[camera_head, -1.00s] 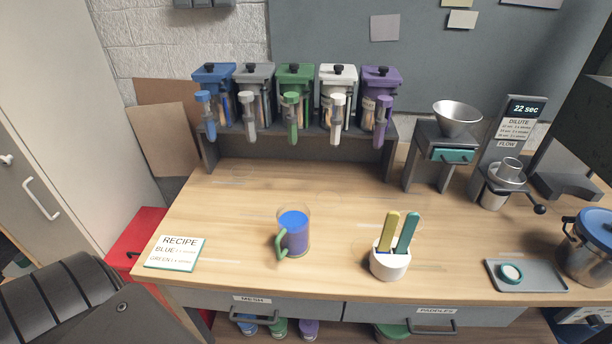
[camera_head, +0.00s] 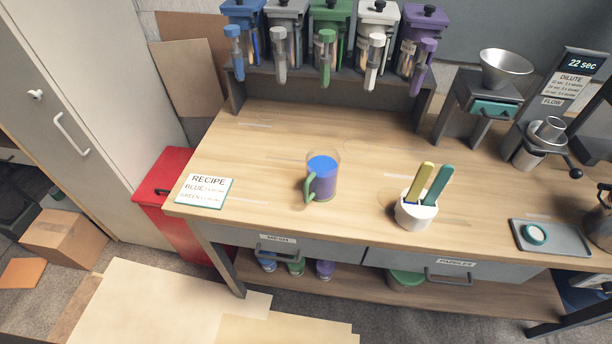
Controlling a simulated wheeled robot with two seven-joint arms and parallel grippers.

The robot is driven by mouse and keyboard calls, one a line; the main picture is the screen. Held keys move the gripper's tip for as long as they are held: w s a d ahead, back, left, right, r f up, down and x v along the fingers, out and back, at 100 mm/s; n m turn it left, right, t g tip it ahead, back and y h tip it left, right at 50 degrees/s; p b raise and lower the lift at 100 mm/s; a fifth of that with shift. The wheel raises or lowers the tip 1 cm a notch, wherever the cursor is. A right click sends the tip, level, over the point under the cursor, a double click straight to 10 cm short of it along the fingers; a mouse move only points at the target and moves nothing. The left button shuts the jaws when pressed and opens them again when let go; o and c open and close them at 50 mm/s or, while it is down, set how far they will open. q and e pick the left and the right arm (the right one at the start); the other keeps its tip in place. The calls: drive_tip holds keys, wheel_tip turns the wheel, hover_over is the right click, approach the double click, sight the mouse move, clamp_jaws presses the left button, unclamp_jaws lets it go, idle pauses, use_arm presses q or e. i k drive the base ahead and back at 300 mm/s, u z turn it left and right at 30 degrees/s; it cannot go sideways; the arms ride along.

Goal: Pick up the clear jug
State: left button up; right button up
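The clear jug (camera_head: 323,180) stands upright on the wooden workbench (camera_head: 270,150), near the middle of its front half. It has a green handle on its left front side, blue contents at the top and a purple tone lower down. Neither of my grippers is in view, and nothing touches the jug.
A recipe card (camera_head: 206,190) lies left of the jug. A white cup (camera_head: 415,213) with yellow and teal paddles stands to its right. Coloured dispensers (camera_head: 328,45) line the back. A grey tray (camera_head: 549,238) is at right. A red cabinet (camera_head: 180,205) stands left of the bench.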

sight(323, 163)
drive_tip(key=u, duration=2.6)
drive_tip(key=k, duration=1.9)
drive_tip(key=z, duration=2.2)
